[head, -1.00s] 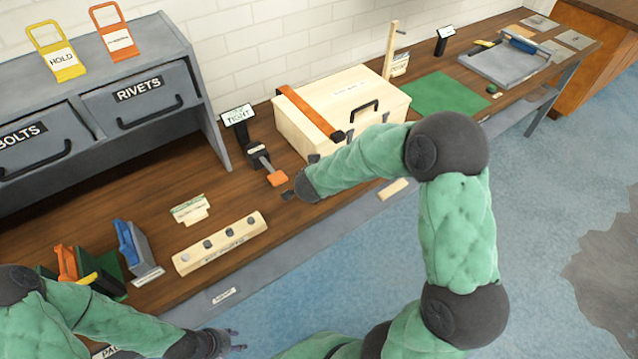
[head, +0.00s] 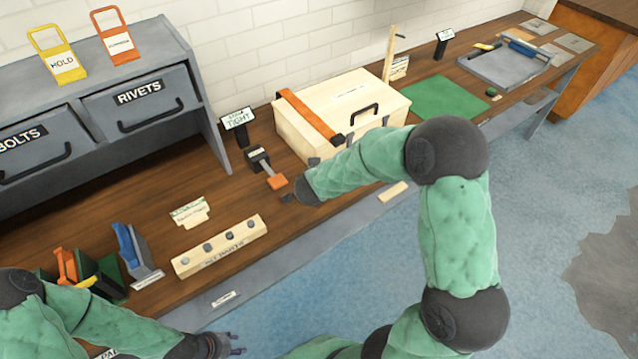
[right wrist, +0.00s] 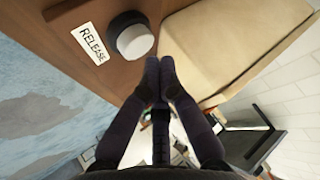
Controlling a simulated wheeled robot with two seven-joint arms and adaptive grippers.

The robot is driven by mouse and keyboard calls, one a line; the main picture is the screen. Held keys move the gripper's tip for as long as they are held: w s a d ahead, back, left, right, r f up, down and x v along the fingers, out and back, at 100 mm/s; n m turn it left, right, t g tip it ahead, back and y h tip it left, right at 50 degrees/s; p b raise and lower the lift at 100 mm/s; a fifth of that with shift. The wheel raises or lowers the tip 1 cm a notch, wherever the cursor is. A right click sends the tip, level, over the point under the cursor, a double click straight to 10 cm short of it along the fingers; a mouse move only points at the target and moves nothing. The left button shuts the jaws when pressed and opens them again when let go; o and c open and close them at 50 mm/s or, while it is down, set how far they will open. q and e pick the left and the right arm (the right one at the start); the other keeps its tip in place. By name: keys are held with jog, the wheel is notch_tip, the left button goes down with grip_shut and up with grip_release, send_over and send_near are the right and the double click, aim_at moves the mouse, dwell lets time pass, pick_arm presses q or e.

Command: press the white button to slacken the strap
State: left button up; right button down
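The white button (right wrist: 135,41) sits on a dark round base beside a RELEASE label (right wrist: 92,43) in the right wrist view. My right gripper (right wrist: 160,64) is shut and empty, its tips close to the button's lower right edge; I cannot tell whether they touch. In the head view the button is hidden, and the dark end of my right gripper (head: 288,198) partly shows at the table's front. An orange strap (head: 310,116) lies over a pale wooden case (head: 335,95). A tensioner with an orange handle (head: 277,181) stands left of it. My left gripper (head: 236,343) is open and empty, low in the view.
A small sign (head: 238,119) reads TIGHT. A wooden block with several knobs (head: 220,246) lies in front, and a blue-and-grey holder (head: 136,255) stands to its left. A grey drawer cabinet (head: 150,90) stands at the back left. A green mat (head: 445,98) lies right of the case.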

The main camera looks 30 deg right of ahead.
jog(key=shift+f, duration=0.1)
dwell(0.3)
jog(key=shift+f, duration=0.3)
jog(key=shift+f+b, duration=0.3)
jog(key=shift+f, duration=0.3)
dwell(0.9)
jog(key=shift+r, duration=0.1)
jog(key=shift+r+p, duration=0.9)
jog(key=shift+p, duration=0.3)
jog(key=shift+r, duration=0.15)
notch_tip(320, 180, up, 5)
jog(key=p, duration=0.5)
jog(key=shift+p, duration=0.4)
